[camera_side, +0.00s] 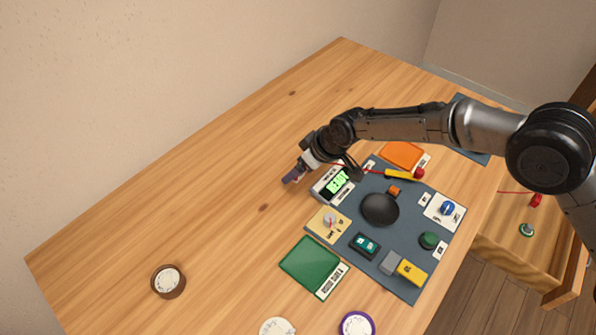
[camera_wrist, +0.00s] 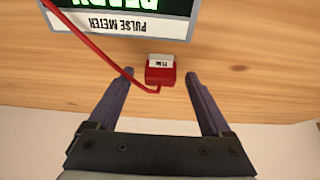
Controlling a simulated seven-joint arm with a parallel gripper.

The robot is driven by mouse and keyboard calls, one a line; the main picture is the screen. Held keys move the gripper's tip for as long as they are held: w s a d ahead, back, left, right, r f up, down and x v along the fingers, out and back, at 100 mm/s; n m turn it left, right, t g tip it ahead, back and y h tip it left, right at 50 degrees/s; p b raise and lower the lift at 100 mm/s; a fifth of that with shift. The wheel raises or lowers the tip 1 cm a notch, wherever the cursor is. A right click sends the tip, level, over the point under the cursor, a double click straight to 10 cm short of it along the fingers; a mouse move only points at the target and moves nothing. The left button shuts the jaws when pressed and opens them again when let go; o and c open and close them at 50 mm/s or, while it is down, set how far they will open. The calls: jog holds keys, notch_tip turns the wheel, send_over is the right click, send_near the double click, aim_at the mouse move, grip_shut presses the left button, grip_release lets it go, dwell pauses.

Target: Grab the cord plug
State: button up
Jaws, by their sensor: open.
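The cord plug (camera_wrist: 160,74) is a small red block with a white label, lying on the wooden table beside the pulse meter (camera_wrist: 120,18). A red cord (camera_wrist: 97,50) runs from it across the meter's edge. My gripper (camera_wrist: 158,80) is open, with its purple fingers on either side of the plug and gaps left and right of it. In the side view my gripper (camera_side: 293,175) is low at the left side of the meter (camera_side: 332,185), whose display is lit green. The plug is hidden there.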

jog(key=shift+w+a+f, duration=0.15)
jog(key=shift+a+f, duration=0.1)
jog(key=shift+f, duration=0.25)
jog(key=shift+c, duration=0.3)
grip_shut()
